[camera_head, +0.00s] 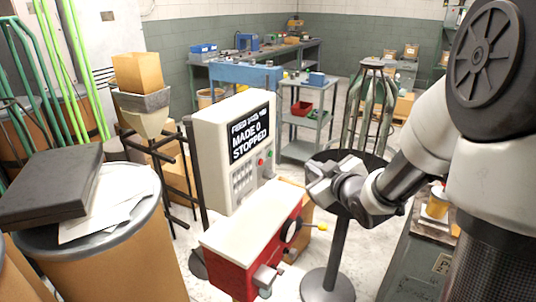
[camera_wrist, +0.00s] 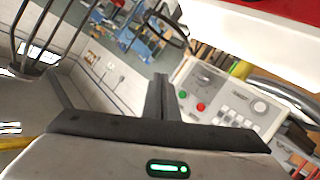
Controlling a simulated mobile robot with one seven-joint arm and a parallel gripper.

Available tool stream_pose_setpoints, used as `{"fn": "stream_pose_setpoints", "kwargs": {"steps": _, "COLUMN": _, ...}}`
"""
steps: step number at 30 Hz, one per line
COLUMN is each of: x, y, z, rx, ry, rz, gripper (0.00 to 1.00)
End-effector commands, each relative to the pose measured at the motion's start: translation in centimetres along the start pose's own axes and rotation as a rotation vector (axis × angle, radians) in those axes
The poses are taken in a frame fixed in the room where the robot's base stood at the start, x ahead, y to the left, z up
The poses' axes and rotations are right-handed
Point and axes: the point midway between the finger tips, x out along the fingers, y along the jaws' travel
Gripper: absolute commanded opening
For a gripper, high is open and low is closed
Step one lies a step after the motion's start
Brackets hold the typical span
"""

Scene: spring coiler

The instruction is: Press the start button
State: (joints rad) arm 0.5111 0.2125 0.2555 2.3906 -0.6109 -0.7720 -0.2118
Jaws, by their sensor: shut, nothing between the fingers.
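The cream control box (camera_head: 226,128) stands in the middle of the head view. Its black screen (camera_head: 250,132) reads "MADE 0 STOPPED". A red button (camera_head: 261,161) shows below the screen. In the wrist view the control panel (camera_wrist: 228,92) is tilted, with a green button (camera_wrist: 182,94) and a red button (camera_wrist: 200,106) on its near left part. I cannot read any button labels. My gripper (camera_head: 318,183) is to the right of the box, apart from it. In the wrist view its fingers (camera_wrist: 160,92) are together and empty, with their tips left of the green button.
A red machine with a white top (camera_head: 252,228) stands below the box, with a yellow-knobbed lever on its right. A round dark stand (camera_head: 328,288) is below my gripper. A drum (camera_head: 115,255) with papers and a black case is at left. Workbenches stand behind.

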Motion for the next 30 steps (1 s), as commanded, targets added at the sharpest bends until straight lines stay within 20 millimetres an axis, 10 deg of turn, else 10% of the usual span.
{"fn": "stream_pose_setpoints", "kwargs": {"steps": 30, "x": 6.1, "y": -4.5, "z": -4.4, "rx": -0.001, "ry": 0.001, "rz": 0.0, "gripper": 0.0}}
